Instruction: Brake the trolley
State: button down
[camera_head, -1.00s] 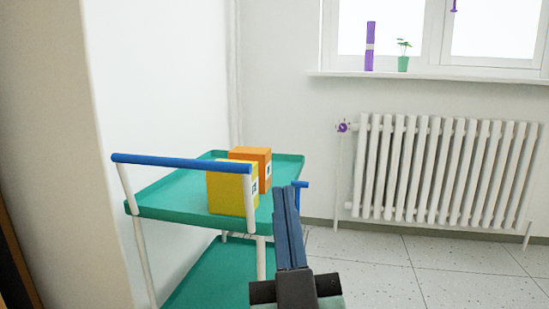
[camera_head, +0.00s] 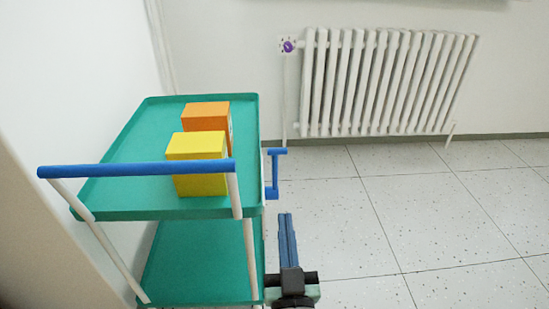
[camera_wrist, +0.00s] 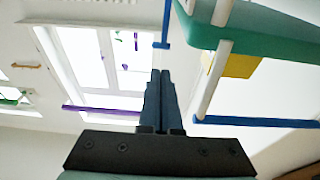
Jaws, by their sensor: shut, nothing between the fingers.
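The trolley (camera_head: 120,188) is green with two shelves, white posts and a blue handle bar (camera_head: 135,169) on its near side. A blue lever (camera_head: 275,172) sticks out from its right side, just below the top tray's rim. My gripper (camera_head: 286,217) is shut and empty, to the right of the trolley and below the lever in the head view. It points away from me and seems apart from the lever. In the wrist view, the gripper (camera_wrist: 160,75) is in the middle, a blue bar that looks like the lever (camera_wrist: 165,25) is beyond its tips, and the trolley's green tray (camera_wrist: 270,35) is at the right.
A yellow box (camera_head: 197,150) and an orange box (camera_head: 206,115) stand on the top tray. A white radiator (camera_head: 385,82) with a purple valve (camera_head: 288,46) is on the back wall. The tiled floor (camera_head: 440,215) right of the trolley is clear. A wall is close on the left.

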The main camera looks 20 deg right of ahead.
aim_at(279, 153)
jog(key=shift+w+r, duration=0.1)
jog(key=p+x, duration=0.1)
jog(key=x, duration=1.3)
jog(key=shift+r+p, duration=0.15)
jog(key=shift+p, duration=0.45)
